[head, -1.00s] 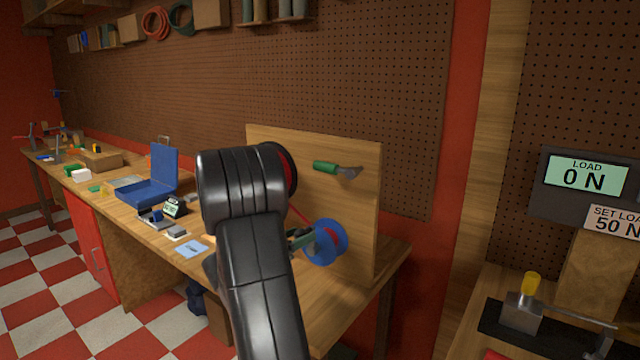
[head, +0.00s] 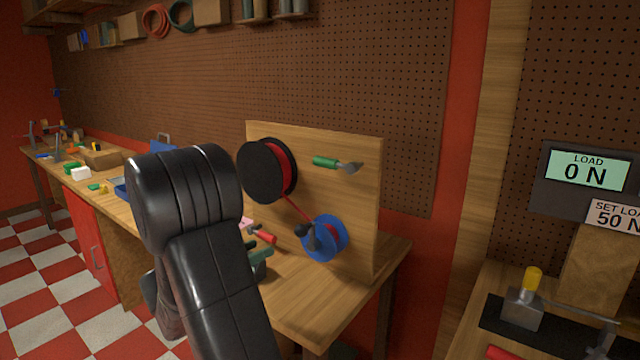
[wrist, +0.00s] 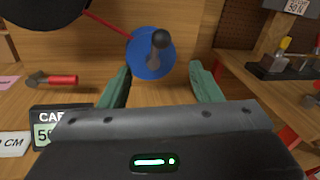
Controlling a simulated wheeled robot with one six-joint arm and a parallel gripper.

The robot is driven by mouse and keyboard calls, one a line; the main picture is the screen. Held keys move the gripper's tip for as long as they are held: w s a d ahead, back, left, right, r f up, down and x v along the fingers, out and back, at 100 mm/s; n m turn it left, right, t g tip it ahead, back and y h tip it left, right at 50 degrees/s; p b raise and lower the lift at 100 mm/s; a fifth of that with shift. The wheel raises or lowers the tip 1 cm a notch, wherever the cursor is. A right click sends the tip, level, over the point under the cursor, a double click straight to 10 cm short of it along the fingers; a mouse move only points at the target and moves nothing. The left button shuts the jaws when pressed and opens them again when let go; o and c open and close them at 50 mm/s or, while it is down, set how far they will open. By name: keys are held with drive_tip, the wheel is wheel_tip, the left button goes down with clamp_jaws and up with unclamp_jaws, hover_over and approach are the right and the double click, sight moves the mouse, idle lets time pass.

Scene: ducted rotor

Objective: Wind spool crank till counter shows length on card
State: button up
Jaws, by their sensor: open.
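A blue spool (head: 332,238) with a dark crank knob (head: 306,232) is mounted on the upright wooden board. A red line runs to it from a large black reel (head: 266,170). My gripper (head: 262,256) has green fingers and is open and empty, left of the spool and apart from it. In the wrist view the spool (wrist: 150,58) and knob (wrist: 161,38) lie beyond and between the spread fingertips (wrist: 160,70). A lit counter-like display (wrist: 45,130) shows at lower left, partly cut off by my gripper. Beside it a white card (wrist: 12,144) ends in "CM"; its number is cut off.
A red-handled tool (head: 263,237) lies on the bench left of the spool. A green-handled tool (head: 327,162) is on the board (head: 355,205). At right stands another station with a load display (head: 587,171) reading 0 N and a yellow-topped lever (head: 531,280). The bench's front right is clear.

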drive_tip(key=shift+s+d+p+v, duration=0.1)
drive_tip(key=shift+v, duration=0.7)
drive_tip(key=shift+s+d+p+v, duration=0.1)
drive_tip(key=shift+s+p+v, duration=0.05)
drive_tip(key=shift+v, duration=0.65)
drive_tip(key=shift+s+d+p+v, duration=0.1)
drive_tip(key=shift+d+v, duration=0.05)
drive_tip(key=shift+v, duration=0.65)
drive_tip(key=shift+s+a, duration=0.1)
drive_tip(key=shift+a, duration=0.05)
drive_tip(key=v, duration=1.3)
drive_tip(key=shift+s+a+b, duration=0.2)
drive_tip(key=shift+b, duration=0.2)
drive_tip(key=shift+w+d, duration=0.1)
drive_tip(key=x, duration=1.6)
drive_tip(key=shift+w, duration=0.15)
